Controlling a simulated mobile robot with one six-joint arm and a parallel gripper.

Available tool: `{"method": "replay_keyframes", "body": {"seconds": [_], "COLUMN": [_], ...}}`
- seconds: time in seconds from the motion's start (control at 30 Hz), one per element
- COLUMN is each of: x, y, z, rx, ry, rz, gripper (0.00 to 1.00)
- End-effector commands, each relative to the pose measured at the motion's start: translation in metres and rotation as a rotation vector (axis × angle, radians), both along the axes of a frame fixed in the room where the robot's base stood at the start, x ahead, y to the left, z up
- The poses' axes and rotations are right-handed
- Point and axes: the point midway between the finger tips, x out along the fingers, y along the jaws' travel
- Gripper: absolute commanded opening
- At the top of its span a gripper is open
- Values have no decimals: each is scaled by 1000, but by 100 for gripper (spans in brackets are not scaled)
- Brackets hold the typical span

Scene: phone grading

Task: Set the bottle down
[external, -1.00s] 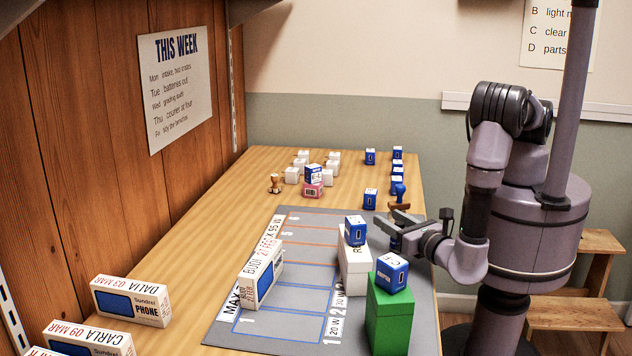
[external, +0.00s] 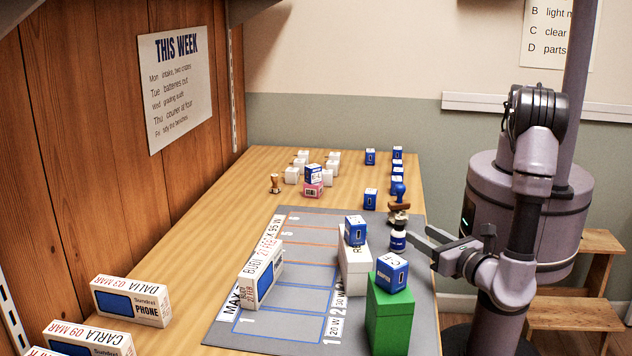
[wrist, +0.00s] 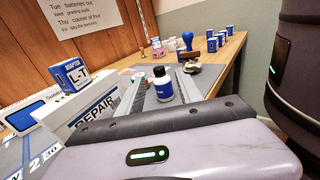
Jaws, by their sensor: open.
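The bottle (external: 398,238) stands upright on the right part of the grey mat (external: 300,218). In the wrist view the bottle (wrist: 163,86) has a black cap, a white shoulder and a blue label. My gripper (external: 424,238) is open and empty, just right of the bottle in the external view. In the wrist view the bottle appears between the fingers of my gripper (wrist: 160,92), towards their tips, with no finger touching it that I can see.
A blue-handled stamp (external: 398,190) is close behind the bottle. A white REPAIR box (external: 354,272) with a blue adapter box (external: 355,231) on top stands left of my gripper. A green box (external: 388,322) is nearer the camera. Outlined mat slots (external: 290,322) lie left.

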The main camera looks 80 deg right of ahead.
Motion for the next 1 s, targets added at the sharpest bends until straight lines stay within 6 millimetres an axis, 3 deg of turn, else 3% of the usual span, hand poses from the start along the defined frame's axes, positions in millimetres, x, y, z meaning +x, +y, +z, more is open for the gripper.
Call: {"method": "replay_keyframes", "body": {"seconds": [0.07,0.2,0.3,0.43,0.6,0.7,0.83,1.0], "x": [14,34,25,-5,-34,-39,-40,-40], "y": [-14,-80,-131,-180,-205,-211,-215,-215], "z": [27,102,150,202,250,268,278,279], "rx": [105,475,811,1304,1899,2128,2261,2273], "ry": [3,-27,-123,-376,-840,-1056,-1188,-1197], "rz": [-115,-505,-817,-1223,-1590,-1682,-1718,-1723], "gripper": [43,43,43,43,43,43,43,43]}}
